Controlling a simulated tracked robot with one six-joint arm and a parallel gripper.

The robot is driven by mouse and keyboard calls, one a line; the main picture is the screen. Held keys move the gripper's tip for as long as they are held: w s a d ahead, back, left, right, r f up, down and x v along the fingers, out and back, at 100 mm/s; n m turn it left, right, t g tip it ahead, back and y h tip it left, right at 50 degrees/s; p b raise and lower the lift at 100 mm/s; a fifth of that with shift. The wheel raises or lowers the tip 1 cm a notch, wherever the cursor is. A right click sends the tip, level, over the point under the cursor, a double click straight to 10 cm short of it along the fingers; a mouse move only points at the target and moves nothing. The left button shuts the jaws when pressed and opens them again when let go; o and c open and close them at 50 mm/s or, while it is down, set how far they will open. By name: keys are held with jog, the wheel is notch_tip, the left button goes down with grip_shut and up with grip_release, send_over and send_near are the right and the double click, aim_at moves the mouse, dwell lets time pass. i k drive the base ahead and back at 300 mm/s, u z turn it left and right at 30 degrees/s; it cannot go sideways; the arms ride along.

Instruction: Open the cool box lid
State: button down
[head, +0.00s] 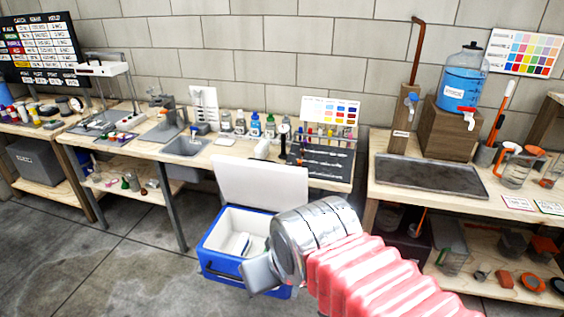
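The blue cool box (218,262) stands on the floor in front of the workbench. Its white lid (262,184) is raised and stands upright along the box's back edge, so the box is open. A white interior with pale contents (238,243) shows inside. My gripper (262,273) is in front of the box's front right part and hides some of its front and interior. Only a grey block-like end shows beyond my silver wrist, and I cannot make out the fingertips or a gap. I cannot tell whether it touches the box.
A workbench (230,152) with a sink, bottles and tools is behind the lid. A right-hand bench (385,187) holds a metal tray (430,176) and a blue water jug (462,80). Its lower shelf carries containers. Grey floor (110,260) is clear left of the box.

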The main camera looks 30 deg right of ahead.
aim_at(262, 184)
jog(key=z, duration=0.7)
jog(key=k, duration=0.95)
jog(key=z, duration=0.45)
jog(key=i, duration=0.95)
jog(key=u, duration=0.6)
jog(key=i, duration=0.7)
jog(key=u, duration=0.8)
jog(key=i, duration=0.55)
jog(key=u, duration=0.75)
jog(key=i, duration=0.45)
jog(key=u, duration=0.3)
